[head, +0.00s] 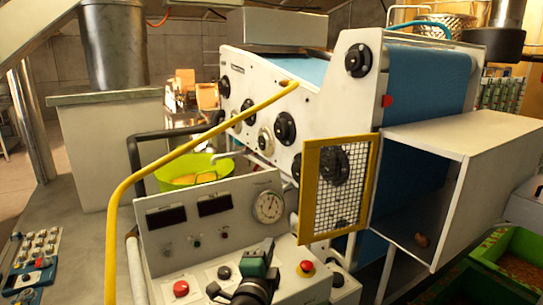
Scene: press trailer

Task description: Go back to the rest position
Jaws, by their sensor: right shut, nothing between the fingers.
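My right gripper (250,278) shows at the bottom centre, dark with a green part, in front of the control panel's lower face. It is shut and empty. It overlaps the panel in the picture; I cannot tell whether it touches. My left gripper is not in view.
The white press (300,75) with black knobs and a blue belt (430,80) stands behind. A yellow rail (115,220) rises at left. A yellow mesh guard (336,190) stands open. A white box (450,150) and green bin (500,260) are at right.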

